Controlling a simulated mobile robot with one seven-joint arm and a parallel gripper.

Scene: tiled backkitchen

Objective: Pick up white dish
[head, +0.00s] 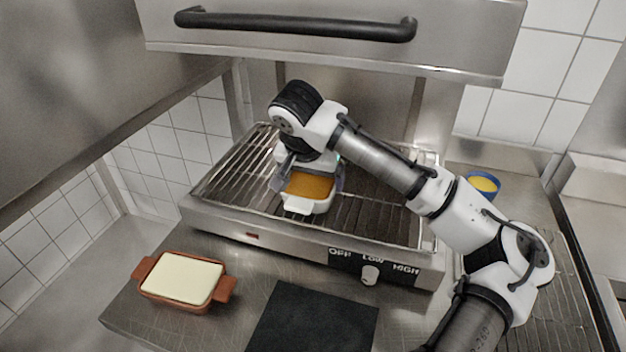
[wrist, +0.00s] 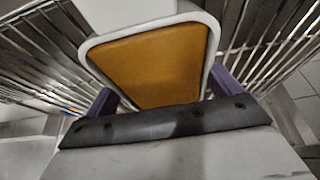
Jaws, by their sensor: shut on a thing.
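The white dish (head: 297,204) holds an orange-brown filling and is at the grill rack (head: 227,192) under the raised hood. It also shows close up in the wrist view (wrist: 92,50), with its white rim around the filling. My gripper (head: 308,178) is at the dish, with a finger at each side of it, and is shut on it. In the wrist view, the purple finger parts (wrist: 226,82) sit against both sides of the dish. I cannot tell whether the dish rests on the rack bars or is just above them.
A terracotta dish with a pale filling (head: 183,278) stands at the front left of the steel counter. A black mat (head: 314,320) lies in front of the grill. A blue bowl with yellow contents (head: 484,185) is at the right. The hood with its black handle (head: 297,24) hangs above.

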